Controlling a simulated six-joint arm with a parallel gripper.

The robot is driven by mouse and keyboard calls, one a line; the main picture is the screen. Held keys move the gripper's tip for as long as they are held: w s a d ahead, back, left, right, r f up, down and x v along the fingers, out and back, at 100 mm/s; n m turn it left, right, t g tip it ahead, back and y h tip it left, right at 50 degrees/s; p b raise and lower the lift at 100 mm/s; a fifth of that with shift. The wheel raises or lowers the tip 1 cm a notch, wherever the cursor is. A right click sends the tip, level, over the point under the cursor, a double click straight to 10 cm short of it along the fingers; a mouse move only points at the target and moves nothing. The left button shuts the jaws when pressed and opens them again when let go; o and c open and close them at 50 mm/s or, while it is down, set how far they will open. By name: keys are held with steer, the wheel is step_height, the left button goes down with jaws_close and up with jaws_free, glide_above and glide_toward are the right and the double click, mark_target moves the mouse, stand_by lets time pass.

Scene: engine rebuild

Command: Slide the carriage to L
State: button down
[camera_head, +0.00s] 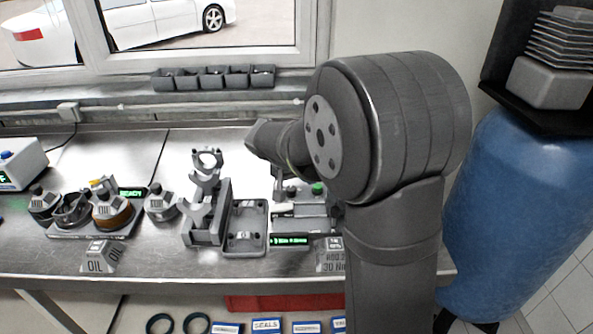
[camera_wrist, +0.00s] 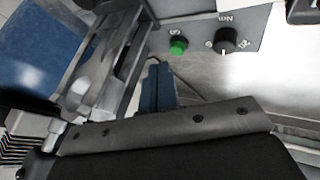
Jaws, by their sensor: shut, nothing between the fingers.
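The station with the slide rail (camera_head: 300,224) stands on the bench right of centre in the head view, partly behind my arm. It has a green-lit display (camera_head: 289,241) and a green button (camera_head: 318,188). In the wrist view, a grey metal block on rails, which looks like the carriage (camera_wrist: 97,85), lies at left. I cannot make out the L mark. My gripper (camera_wrist: 157,86) shows in the wrist view as narrow bluish fingers, shut and empty. It is right of the block and below the green button (camera_wrist: 178,46). In the head view my arm hides its fingertips.
A black knob (camera_wrist: 227,40) sits beside the green button on the station's panel. Left of the station are a grey tray (camera_head: 246,240), a grey bracket stand (camera_head: 205,215) and several round parts (camera_head: 113,210). A blue barrel (camera_head: 530,200) stands at right.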

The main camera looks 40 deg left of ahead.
steer(key=shift+w+d+r, duration=0.1)
steer(key=shift+w+d, duration=0.85)
steer(key=shift+d, duration=0.05)
steer(key=shift+w+d, duration=0.1)
steer(key=w+d, duration=0.5)
steer(key=shift+d, duration=0.1)
steer(key=shift+w, duration=0.1)
steer(key=s+a, duration=0.3)
steer(key=shift+s+a+r, duration=0.2)
steer(key=shift+s+r, duration=0.1)
steer(key=v, duration=0.9)
steer(key=shift+d, duration=0.15)
steer(key=shift+r, duration=0.1)
